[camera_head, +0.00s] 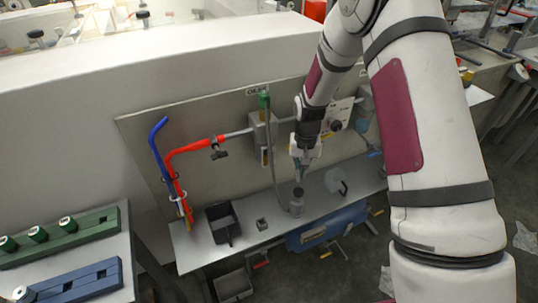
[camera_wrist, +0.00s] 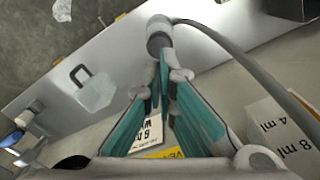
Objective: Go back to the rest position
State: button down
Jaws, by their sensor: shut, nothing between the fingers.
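My gripper (camera_head: 299,172) hangs from my white arm, in front of the grey back panel (camera_head: 215,122) and above the narrow grey bench. In the wrist view its teal fingers (camera_wrist: 164,68) come together at the tips, shut with nothing between them. Just beyond the tips is a grey cylindrical fitting (camera_wrist: 160,38) with a hose running from it. In the head view this fitting (camera_head: 297,206) stands on the bench below my gripper. I cannot tell whether the tips touch it.
A red pipe (camera_head: 200,146) and a blue hook-ended tube (camera_head: 158,150) stand at the panel's left. A black open bin (camera_head: 223,222) is on the bench. A clear scoop-like item with a black handle (camera_wrist: 92,92) lies nearby. Green (camera_head: 75,236) and blue racks fill the left table.

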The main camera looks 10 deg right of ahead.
jog(key=shift+r, duration=0.55)
jog(key=s+r+n+t, duration=0.1)
jog(key=s+r, duration=0.5)
jog(key=r, duration=0.7)
jog(key=s+r+t, duration=0.1)
jog(key=s+r, duration=0.4)
jog(key=r, duration=0.7)
jog(key=s+r+n+t, duration=0.1)
jog(key=s+r, duration=0.3)
jog(key=s, duration=0.6)
jog(key=s+r+t+p, duration=0.1)
jog(key=s+r, duration=0.3)
jog(key=s, duration=0.7)
jog(key=shift+s+d+r+n, duration=0.15)
jog(key=shift+d+r+n, duration=0.05)
jog(key=shift+r+n, duration=0.2)
